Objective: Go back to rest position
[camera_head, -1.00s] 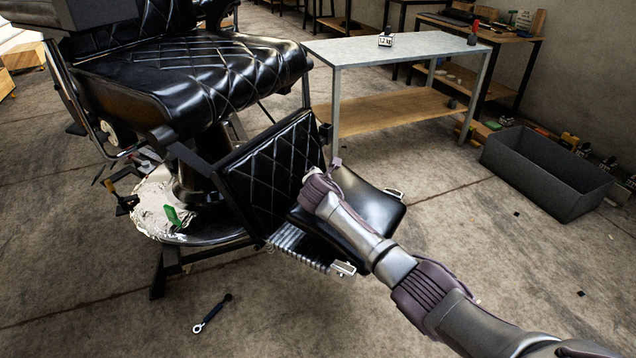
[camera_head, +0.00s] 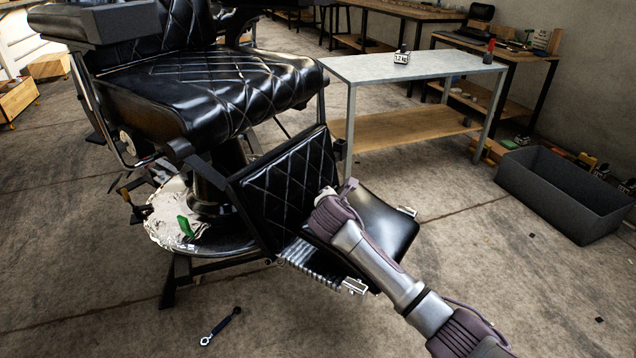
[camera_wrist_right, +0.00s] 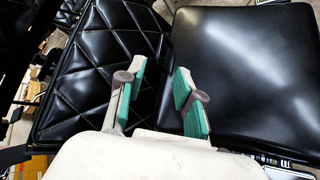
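My right arm comes in from the lower right in the head view. Its gripper end (camera_head: 332,194) is in front of the barber chair's quilted leg rest, and its fingers are mostly hidden behind the wrist there. In the right wrist view the right gripper (camera_wrist_right: 158,95) is open, its two green-padded fingers apart with nothing between them. Beyond the fingers are the black quilted panel (camera_wrist_right: 95,70) on the left and the smooth black footrest pad (camera_wrist_right: 250,65) on the right. I cannot tell whether the fingers touch them. My left gripper is not in view.
The black barber chair (camera_head: 225,85) fills the left side. A metal-topped table (camera_head: 440,66) stands behind, with a small weight-marked block (camera_head: 401,57). A dark open bin (camera_head: 560,195) is at right. A wrench-like tool (camera_head: 220,325) lies on the floor. The floor between chair and bin is clear.

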